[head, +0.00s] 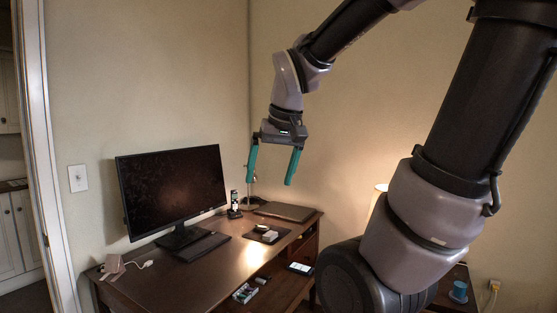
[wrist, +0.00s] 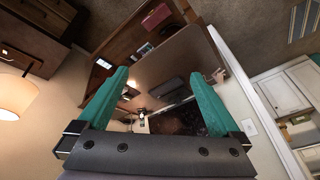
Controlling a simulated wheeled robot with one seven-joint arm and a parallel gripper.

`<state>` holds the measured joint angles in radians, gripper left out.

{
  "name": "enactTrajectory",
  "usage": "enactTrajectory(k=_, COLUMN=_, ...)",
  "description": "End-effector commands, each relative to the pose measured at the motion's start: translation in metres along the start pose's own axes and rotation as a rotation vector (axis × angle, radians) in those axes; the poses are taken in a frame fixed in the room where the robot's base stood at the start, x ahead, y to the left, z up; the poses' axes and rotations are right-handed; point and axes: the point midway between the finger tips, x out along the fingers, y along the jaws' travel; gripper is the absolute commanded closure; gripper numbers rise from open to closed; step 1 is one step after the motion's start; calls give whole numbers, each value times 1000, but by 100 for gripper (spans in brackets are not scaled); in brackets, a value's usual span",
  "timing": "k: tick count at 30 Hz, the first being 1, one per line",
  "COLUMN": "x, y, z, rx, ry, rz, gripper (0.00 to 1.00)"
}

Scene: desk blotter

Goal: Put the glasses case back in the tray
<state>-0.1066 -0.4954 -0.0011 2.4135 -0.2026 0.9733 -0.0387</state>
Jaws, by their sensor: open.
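My gripper (head: 270,181) is open and empty, raised in the air above the desk (head: 205,265). Its two green fingers are spread wide, and they also frame the wrist view (wrist: 158,77). A small dark tray or mat (head: 256,239) lies on the desk's right part, below my gripper. A pale block-like item (head: 270,236) and a greenish item (head: 262,228) are on or beside it. I cannot tell which thing is the glasses case. A pinkish item (head: 112,266) stands at the desk's left end, with a white item on a cord (head: 145,264) beside it.
A monitor (head: 173,190) stands at the back, with a dark flat thing (head: 203,246) before it. A closed laptop (head: 286,211) lies at the right rear. A lower shelf holds small items (head: 245,292) and a phone-like thing (head: 300,268). The desk's front middle is clear.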

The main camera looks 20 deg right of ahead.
Motion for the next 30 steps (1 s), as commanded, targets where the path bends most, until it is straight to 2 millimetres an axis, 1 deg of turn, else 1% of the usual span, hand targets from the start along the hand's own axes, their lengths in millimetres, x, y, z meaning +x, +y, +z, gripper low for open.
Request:
enactTrajectory(k=1, x=-14, y=2, z=5, rx=57, ry=54, rz=-33, gripper=0)
enactTrajectory(k=3, x=-28, y=3, z=12, rx=119, ry=107, rz=-74, gripper=0)
enactTrajectory(k=6, x=-40, y=3, z=18, rx=180, ry=162, rz=-117, gripper=0)
enactTrajectory(k=9, x=-47, y=2, z=22, rx=214, ry=192, rz=-142, gripper=0)
enactTrajectory(k=30, x=-49, y=2, z=23, rx=223, ry=200, rz=-149, gripper=0)
